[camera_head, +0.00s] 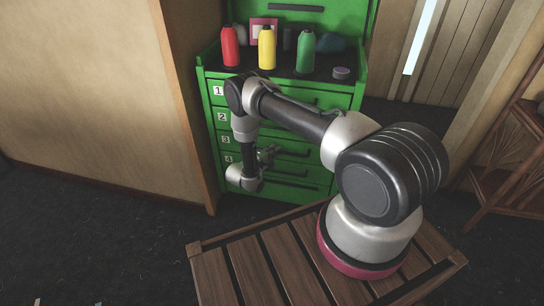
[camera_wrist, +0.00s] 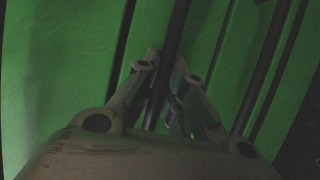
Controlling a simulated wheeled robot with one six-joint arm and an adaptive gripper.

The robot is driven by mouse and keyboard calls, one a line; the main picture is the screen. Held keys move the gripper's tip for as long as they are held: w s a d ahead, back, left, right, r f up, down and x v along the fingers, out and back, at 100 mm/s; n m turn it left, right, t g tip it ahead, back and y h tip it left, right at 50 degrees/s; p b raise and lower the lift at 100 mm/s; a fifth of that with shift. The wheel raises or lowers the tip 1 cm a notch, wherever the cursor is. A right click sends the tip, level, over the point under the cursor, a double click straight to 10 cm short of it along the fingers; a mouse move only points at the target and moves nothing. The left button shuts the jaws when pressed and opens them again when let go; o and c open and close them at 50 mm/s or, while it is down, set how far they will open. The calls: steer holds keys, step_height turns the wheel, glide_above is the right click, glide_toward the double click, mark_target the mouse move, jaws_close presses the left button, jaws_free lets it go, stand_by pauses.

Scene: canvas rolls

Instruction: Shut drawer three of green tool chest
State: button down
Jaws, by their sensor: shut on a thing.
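The green tool chest (camera_head: 340,101) stands ahead, with drawer fronts labelled 1 to 4 from top to bottom. Drawer three (camera_head: 237,143) carries the label 3 and is partly hidden behind my arm. My gripper (camera_head: 268,153) is at the front of the chest, at about the height of drawer three's handle. In the wrist view my gripper (camera_wrist: 163,105) is shut around a dark handle bar (camera_wrist: 178,30), which runs between its fingers in front of a green drawer front (camera_wrist: 152,25). How far drawer three stands out is hard to tell.
Red (camera_head: 230,48), yellow (camera_head: 267,48) and green (camera_head: 305,52) bottles and a small round tin (camera_head: 341,73) stand on the chest top. A wall edge (camera_head: 190,110) is close on the left. A wooden shelf (camera_head: 500,185) stands at the right.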

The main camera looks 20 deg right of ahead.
steer(key=shift+w+r, duration=0.1)
steer(key=shift+w, duration=0.15)
steer(key=c, duration=1.8)
jaws_free()
steer(key=shift+o, duration=0.2)
steer(key=shift+d, duration=0.1)
steer(key=v, duration=1.2)
